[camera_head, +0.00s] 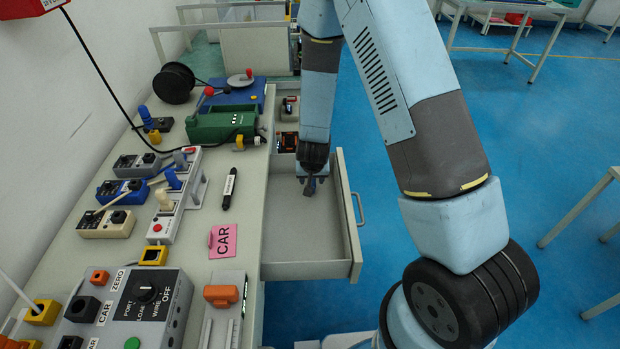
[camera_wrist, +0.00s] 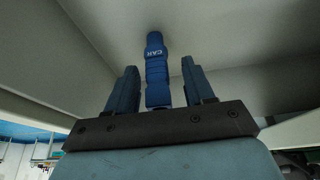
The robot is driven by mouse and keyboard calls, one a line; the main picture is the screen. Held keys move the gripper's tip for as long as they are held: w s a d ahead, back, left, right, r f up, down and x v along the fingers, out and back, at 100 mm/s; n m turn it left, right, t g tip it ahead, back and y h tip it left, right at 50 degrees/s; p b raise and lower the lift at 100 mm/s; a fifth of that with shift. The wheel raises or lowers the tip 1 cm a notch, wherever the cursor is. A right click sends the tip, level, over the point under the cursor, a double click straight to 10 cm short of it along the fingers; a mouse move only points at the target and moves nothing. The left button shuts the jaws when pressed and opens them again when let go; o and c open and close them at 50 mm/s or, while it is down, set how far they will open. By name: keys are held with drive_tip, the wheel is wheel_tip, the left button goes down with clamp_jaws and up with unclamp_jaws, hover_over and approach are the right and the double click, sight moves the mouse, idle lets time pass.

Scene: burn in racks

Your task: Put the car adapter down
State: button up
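The car adapter (camera_wrist: 157,72) is a blue, stepped plug with "CAR" on it. In the wrist view it lies between the two fingers of my gripper (camera_wrist: 158,75), and its far end reaches past the fingertips. A gap shows on each side of it, so my gripper looks open around it. In the head view my gripper (camera_head: 312,180) points down into the open drawer (camera_head: 305,233), near its far end. The adapter shows there as a small dark shape (camera_head: 310,187) at the fingers. I cannot tell whether it touches the drawer floor.
The drawer's near part is empty. On the bench to the left are a pink CAR tag (camera_head: 222,241), a black marker (camera_head: 229,188), a green device (camera_head: 222,124), a white socket strip (camera_head: 178,200) and a control box (camera_head: 150,305). Dark items sit in the compartment (camera_head: 287,140) behind the drawer.

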drive_tip(key=shift+r, duration=0.15)
drive_tip(key=v, duration=1.1)
drive_tip(key=shift+s+r, duration=0.25)
drive_tip(key=shift+r, duration=0.1)
drive_tip(key=s+d+r+y, duration=0.2)
drive_tip(key=s+d+r, duration=0.15)
drive_tip(key=r, duration=0.75)
drive_tip(key=s+d+r+y, duration=0.15)
drive_tip(key=d+r, duration=0.25)
drive_tip(key=r, duration=0.7)
drive_tip(key=s+d+r+h, duration=0.1)
drive_tip(key=s+d+r, duration=0.4)
drive_tip(key=s, duration=0.3)
drive_tip(key=s+d+r+t+h, duration=0.1)
drive_tip(key=s+d+r+h, duration=0.1)
drive_tip(key=s+d+r, duration=0.3)
drive_tip(key=s+r, duration=0.1)
drive_tip(key=s, duration=0.2)
drive_tip(key=shift+s+r, duration=0.3)
drive_tip(key=shift+s, duration=0.05)
